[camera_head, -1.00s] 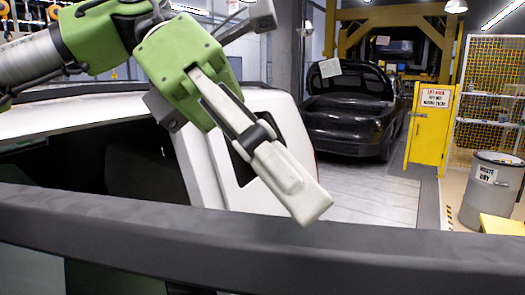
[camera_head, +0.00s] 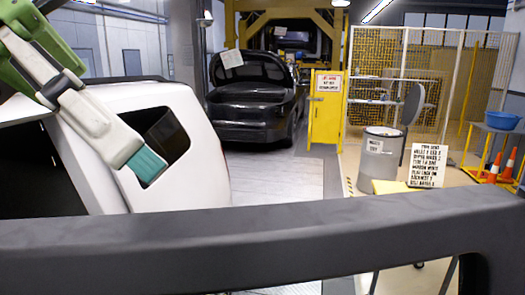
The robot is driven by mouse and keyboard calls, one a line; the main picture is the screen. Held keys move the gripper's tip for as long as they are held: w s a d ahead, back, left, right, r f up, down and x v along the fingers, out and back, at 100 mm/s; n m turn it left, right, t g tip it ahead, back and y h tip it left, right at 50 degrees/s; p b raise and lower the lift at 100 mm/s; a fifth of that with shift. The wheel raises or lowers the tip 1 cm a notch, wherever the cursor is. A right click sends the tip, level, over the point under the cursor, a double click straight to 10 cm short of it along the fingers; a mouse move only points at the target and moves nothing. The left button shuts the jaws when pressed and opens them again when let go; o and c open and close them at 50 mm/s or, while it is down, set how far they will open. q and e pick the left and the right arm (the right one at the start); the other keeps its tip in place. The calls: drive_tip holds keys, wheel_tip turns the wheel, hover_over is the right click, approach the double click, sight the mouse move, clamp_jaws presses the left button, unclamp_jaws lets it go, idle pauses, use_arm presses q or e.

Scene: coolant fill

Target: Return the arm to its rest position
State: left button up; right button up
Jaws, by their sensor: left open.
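My left gripper (camera_head: 122,142) is at the upper left of the head view, cut by the picture's left edge. Its long white finger points down and right, with a teal pad at the tip. It is open, and I see nothing held in it. The finger appears in front of the white vehicle (camera_head: 190,150), overlapping its dark side window; I cannot tell the gap between them. The green arm part (camera_head: 45,55) shows behind the finger. My right gripper is not in view.
A dark grey bar (camera_head: 250,240) crosses the foreground. A black car with its hood up (camera_head: 250,110) stands at the back. A grey waste drum (camera_head: 380,160), a sign board (camera_head: 427,166), orange cones (camera_head: 492,170) and a blue basin (camera_head: 503,120) are right. Open floor lies in between.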

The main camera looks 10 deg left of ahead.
sight(229, 235)
use_arm(q)
drive_tip(key=x, duration=1.2)
drive_tip(key=shift+w+a, duration=0.1)
drive_tip(key=shift+w, duration=0.15)
drive_tip(key=shift+w+a, duration=0.3)
drive_tip(key=shift+a, duration=0.1)
